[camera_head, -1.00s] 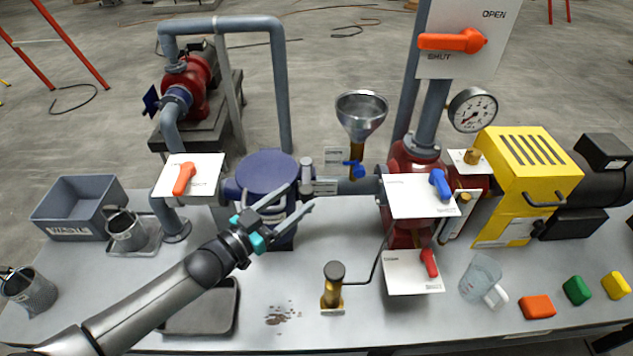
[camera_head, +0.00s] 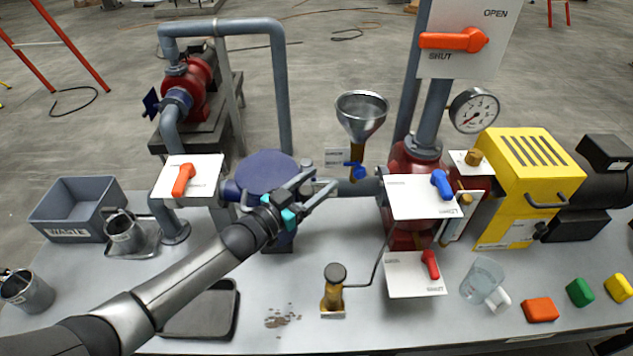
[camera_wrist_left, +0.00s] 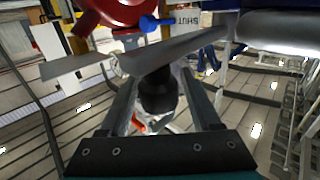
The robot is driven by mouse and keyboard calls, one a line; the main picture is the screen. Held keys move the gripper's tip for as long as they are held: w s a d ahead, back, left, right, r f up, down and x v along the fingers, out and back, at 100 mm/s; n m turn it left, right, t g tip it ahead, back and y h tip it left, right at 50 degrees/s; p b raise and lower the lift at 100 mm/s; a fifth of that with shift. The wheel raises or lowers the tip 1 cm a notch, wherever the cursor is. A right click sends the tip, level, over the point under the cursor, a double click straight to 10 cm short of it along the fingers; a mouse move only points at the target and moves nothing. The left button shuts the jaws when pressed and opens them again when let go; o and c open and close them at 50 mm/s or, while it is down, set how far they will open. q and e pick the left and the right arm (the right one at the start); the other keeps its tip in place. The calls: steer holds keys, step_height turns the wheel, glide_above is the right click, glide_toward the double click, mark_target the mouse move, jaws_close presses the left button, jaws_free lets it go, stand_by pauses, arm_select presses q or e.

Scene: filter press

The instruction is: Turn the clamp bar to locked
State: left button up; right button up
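A dark blue round housing (camera_head: 265,170) stands on the table left of centre. A grey clamp-like fitting at its right side is mostly covered by my left gripper (camera_head: 322,182); I cannot make out its position. The gripper's fingers are apart, pointing up and right. In the left wrist view the open fingers (camera_wrist_left: 160,98) stand either side of a dark cylindrical knob (camera_wrist_left: 157,92), below a flat grey bar (camera_wrist_left: 150,55). I cannot tell whether they touch it. A white plate with a blue lever (camera_head: 441,184) stands to the right; its lettering is too small to read surely. My right gripper is not in view.
A funnel (camera_head: 361,115) with a small blue valve stands behind the gripper. A brass hand pump (camera_head: 333,290) is in front. A red-lever plate (camera_head: 415,275), a clear jug (camera_head: 482,280) and a yellow guard (camera_head: 525,185) are on the right. A dark tray (camera_head: 203,310) lies front left.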

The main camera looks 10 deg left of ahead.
arm_select(q)
jaws_close()
stand_by(1.2)
